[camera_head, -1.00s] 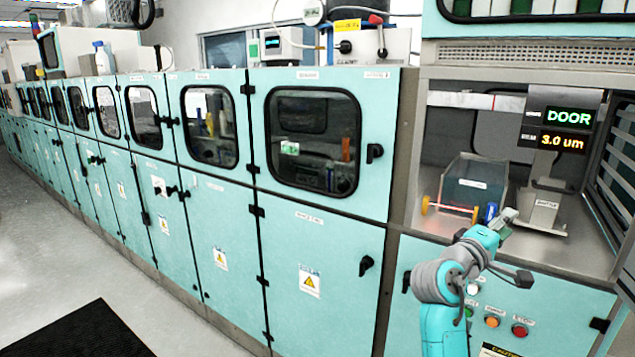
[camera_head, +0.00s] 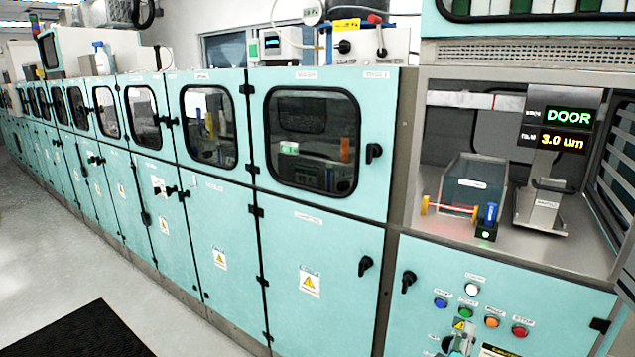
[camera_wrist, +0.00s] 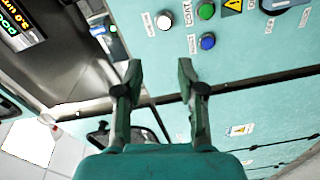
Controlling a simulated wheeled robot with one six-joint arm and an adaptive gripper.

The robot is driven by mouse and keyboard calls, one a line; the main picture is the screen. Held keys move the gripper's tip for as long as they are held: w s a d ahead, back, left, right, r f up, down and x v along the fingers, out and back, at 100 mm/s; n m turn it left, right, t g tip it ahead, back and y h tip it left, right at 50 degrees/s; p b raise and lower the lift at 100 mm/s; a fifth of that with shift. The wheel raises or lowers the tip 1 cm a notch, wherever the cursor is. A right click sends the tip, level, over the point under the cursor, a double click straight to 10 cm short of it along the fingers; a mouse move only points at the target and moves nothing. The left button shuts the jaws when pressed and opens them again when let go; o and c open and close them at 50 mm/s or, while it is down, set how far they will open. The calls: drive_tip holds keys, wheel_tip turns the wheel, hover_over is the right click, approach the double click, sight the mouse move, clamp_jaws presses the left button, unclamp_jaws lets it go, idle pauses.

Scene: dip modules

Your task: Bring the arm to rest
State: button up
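My gripper (camera_wrist: 159,78) shows in the wrist view with its two dark green fingers spread apart and nothing held between them. Beyond the fingers is the turquoise front panel with its buttons. Most of the arm is out of that view.
The open bay holds a grey bin (camera_head: 475,183), an orange-ended roller (camera_head: 424,205), a blue-topped device (camera_head: 490,214) and a display stand (camera_head: 541,208) reading "DOOR" and "3.0 um". A button panel (camera_head: 480,312) is below. Turquoise cabinets (camera_head: 311,235) line the left; open floor lies before them.

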drive_tip(key=s+a+f+m+y, duration=0.1)
drive_tip(key=s+a+f+y, duration=0.15)
drive_tip(key=s+f, duration=0.4)
drive_tip(key=s+a+f+y, duration=0.2)
drive_tip(key=s+a+f, duration=0.2)
drive_tip(key=s, duration=0.6)
drive_tip(key=s+a+f+m+y, duration=0.1)
drive_tip(key=s+a+f+y, duration=0.2)
drive_tip(key=s+f, duration=0.35)
drive_tip(key=s+a+r+m+y, duration=0.1)
drive_tip(key=s+r+m, duration=0.2)
drive_tip(key=s, duration=1)
drive_tip(key=s+a+r+m+y, duration=0.1)
drive_tip(key=s+r+m, duration=0.3)
drive_tip(key=s, duration=0.9)
drive_tip(key=shift+a+r, duration=0.6)
drive_tip(key=shift+a, duration=0.1)
drive_tip(key=shift+s, duration=0.1)
